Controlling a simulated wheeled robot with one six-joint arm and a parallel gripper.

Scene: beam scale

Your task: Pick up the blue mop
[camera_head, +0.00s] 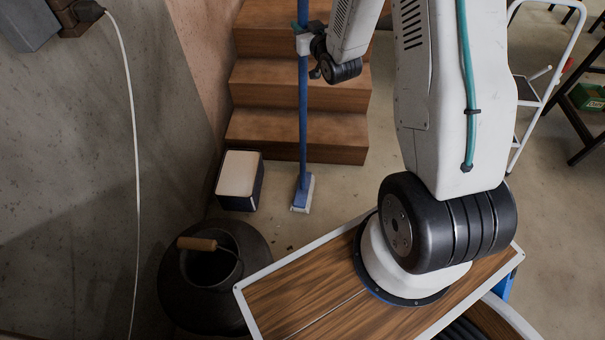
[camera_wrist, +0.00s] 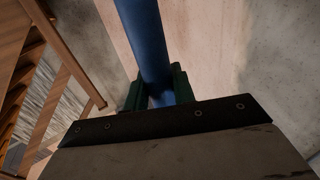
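The blue mop (camera_head: 303,120) stands nearly upright in front of the wooden steps. Its pale head (camera_head: 303,193) is at floor level; I cannot tell whether it touches the floor. My gripper (camera_head: 305,43) is at the upper part of the handle, whose top is cut off by the picture edge. In the wrist view the blue handle (camera_wrist: 148,45) runs between the two green fingers of my gripper (camera_wrist: 160,92). They appear closed against it on both sides. The lower handle is hidden behind the gripper body there.
Wooden steps (camera_head: 297,126) rise behind the mop. A box with a pale top (camera_head: 239,174) stands left of the mop head. A dark round pot (camera_head: 190,285) with a wooden-handled item is at the lower left. A white ladder (camera_head: 541,100) stands at the right.

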